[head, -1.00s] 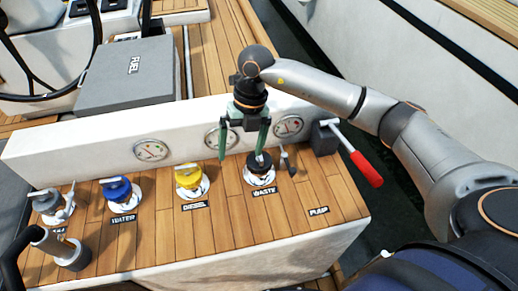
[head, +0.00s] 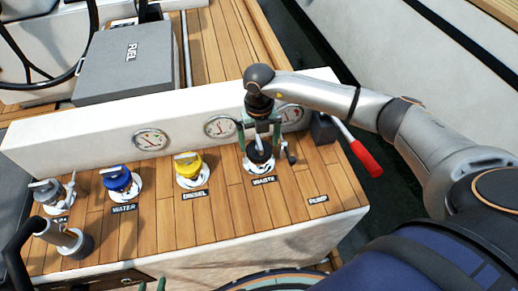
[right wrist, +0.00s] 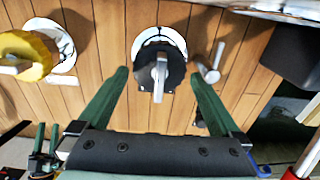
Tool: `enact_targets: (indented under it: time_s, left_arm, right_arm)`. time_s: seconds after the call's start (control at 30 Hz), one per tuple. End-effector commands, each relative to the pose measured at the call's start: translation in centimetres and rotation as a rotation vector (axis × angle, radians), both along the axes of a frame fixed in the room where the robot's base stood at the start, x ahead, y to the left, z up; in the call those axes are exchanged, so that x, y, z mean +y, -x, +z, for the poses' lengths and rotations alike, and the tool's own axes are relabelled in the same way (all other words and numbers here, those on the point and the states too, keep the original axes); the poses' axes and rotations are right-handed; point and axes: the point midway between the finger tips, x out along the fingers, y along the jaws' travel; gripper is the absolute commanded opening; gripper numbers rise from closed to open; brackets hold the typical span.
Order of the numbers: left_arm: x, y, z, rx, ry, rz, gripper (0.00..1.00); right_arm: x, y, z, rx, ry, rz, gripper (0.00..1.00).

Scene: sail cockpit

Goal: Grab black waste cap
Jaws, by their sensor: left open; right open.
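The black waste cap (head: 261,154) sits on its white deck ring behind the WASTE label. In the right wrist view the black cap (right wrist: 175,68) shows with a grey handle across its top. My right gripper (head: 259,147) is open and points down over the cap. Its green fingers stand on either side of the cap, with a gap on both sides in the right wrist view (right wrist: 157,73). My left gripper (head: 151,286) only just shows at the bottom edge of the head view. It is open and empty, with its fingers apart in the right wrist view (right wrist: 46,140).
A yellow diesel cap (head: 189,166) and a blue water cap (head: 118,180) stand to the left. A small grey lever (right wrist: 209,65) is close beside the right finger. A red-handled pump lever (head: 364,158) is further right. The white gauge wall (head: 180,125) rises behind.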

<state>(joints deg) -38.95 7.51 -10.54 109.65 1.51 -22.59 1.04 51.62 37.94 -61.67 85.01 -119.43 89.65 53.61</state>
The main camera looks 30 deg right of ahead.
Motion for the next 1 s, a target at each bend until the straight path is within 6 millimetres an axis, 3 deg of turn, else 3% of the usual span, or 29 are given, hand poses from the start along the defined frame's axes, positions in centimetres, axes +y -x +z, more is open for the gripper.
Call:
enact_targets:
  time_s: [0.17,0.4,1.0]
  left_arm:
    - [0.0,0.0,0.1,0.0,0.0,0.0,0.5]
    - [0.0,0.0,0.1,0.0,0.0,0.0,0.5]
    - [0.0,0.0,0.1,-0.001,0.0,0.0,0.5]
  right_arm:
    - [0.0,0.0,-1.9,0.001,0.0,0.0,1.0]
    - [0.0,0.0,-2.0,0.0,0.0,0.001,1.0]
    - [0.0,-0.1,-1.9,-0.001,-0.001,0.0,0.33]
